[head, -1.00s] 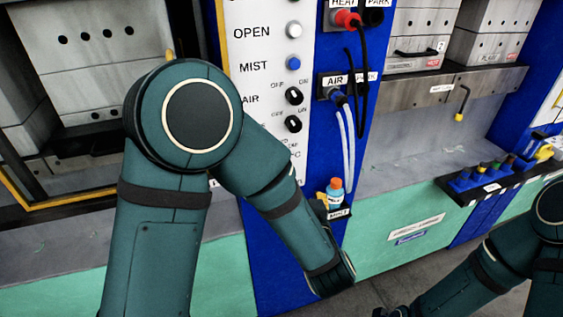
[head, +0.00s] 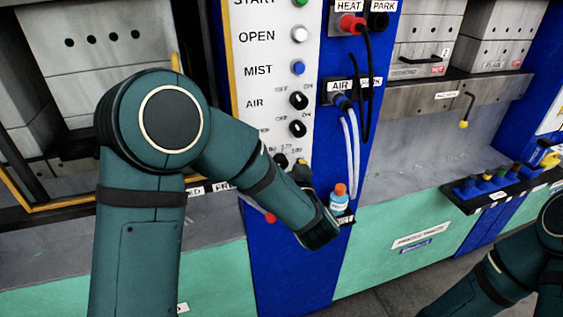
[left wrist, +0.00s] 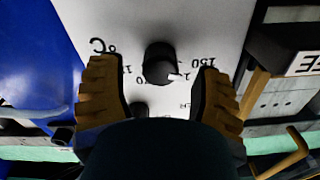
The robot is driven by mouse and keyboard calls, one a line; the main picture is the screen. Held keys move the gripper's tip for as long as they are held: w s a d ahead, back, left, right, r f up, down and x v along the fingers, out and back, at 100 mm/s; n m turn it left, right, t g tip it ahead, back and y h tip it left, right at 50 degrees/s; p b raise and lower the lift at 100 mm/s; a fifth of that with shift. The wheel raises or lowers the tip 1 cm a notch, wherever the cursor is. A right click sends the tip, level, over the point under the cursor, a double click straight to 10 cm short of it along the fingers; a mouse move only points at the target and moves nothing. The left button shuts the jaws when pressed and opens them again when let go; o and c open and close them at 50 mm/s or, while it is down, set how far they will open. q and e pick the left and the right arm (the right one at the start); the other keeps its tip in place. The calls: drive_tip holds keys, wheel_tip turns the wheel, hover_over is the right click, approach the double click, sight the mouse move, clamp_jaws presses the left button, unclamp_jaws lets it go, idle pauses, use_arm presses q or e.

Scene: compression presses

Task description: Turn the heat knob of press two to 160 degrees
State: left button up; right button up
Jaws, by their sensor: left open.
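The heat knob (left wrist: 158,62) is black with a white pointer mark, on a white panel (left wrist: 205,30) with printed numbers and a °C label around it. In the left wrist view it lies between the two ridged tan fingers of my left gripper (left wrist: 156,72). The fingers are open, with a gap on each side of the knob. The pointer is near a number partly hidden by the knob, beside the 150 mark. In the head view the left gripper (head: 302,170) is at the lower panel, mostly hidden behind my arm. My right gripper is out of view.
A small orange-capped bottle (head: 339,200) stands close right of my left wrist. Hoses (head: 352,145) hang on the blue post. A dark knob edge (left wrist: 140,108) shows below the heat knob.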

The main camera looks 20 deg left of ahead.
use_arm(q)
drive_tip(key=shift+x, duration=0.95)
clamp_jaws()
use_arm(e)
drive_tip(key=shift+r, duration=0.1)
use_arm(q)
drive_tip(key=shift+d+r+m+p, duration=0.1)
drive_tip(key=shift+r+m+p, duration=0.1)
drive_tip(key=shift+m+p, duration=0.9)
drive_tip(key=m+p, duration=0.3)
drive_tip(key=p, duration=0.1)
drive_tip(key=shift+m, duration=0.4)
drive_tip(key=shift+w+f+m+p, duration=0.1)
drive_tip(key=shift+m+p, duration=1.3)
drive_tip(key=shift+p, duration=0.05)
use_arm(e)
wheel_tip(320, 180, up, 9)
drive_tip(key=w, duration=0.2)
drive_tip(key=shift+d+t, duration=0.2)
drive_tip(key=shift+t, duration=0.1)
